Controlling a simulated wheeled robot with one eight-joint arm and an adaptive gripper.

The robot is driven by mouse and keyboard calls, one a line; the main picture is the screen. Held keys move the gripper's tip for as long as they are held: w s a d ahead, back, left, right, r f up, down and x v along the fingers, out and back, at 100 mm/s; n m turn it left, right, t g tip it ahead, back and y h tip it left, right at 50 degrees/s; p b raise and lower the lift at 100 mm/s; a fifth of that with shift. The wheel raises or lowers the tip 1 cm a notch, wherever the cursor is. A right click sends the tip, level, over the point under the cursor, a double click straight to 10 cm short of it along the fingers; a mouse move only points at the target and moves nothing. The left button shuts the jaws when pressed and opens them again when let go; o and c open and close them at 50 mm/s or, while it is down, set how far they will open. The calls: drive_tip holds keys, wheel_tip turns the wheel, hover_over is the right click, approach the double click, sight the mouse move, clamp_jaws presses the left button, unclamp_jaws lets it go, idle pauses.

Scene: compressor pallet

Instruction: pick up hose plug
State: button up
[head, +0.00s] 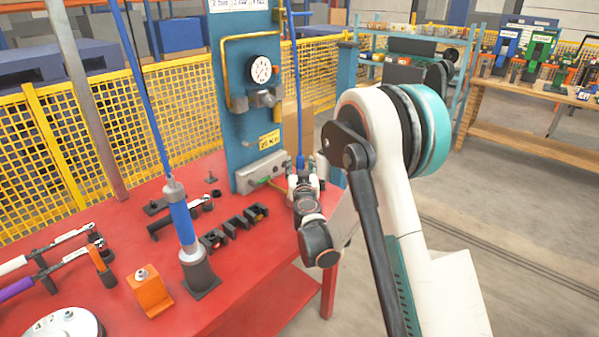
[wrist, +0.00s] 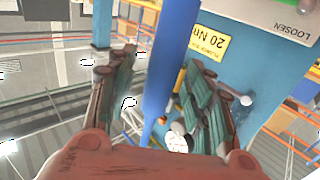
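In the wrist view the blue hose piece (wrist: 163,75) runs between the two fingers of my gripper (wrist: 160,85). The fingers are spread on either side of it, with a visible gap on the left. I cannot tell whether the right finger touches it. The bottom of the plug is hidden by the gripper.
The red bench (head: 120,215) carries a blue cylinder tool (head: 183,222), black holders (head: 233,228), an orange block (head: 150,290) and torque wrenches (head: 55,247). The blue panel (head: 240,140) with a gauge (head: 261,69) and a grey box (head: 260,172) stands close by my gripper. Open floor lies at right.

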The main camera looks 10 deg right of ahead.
clamp_jaws()
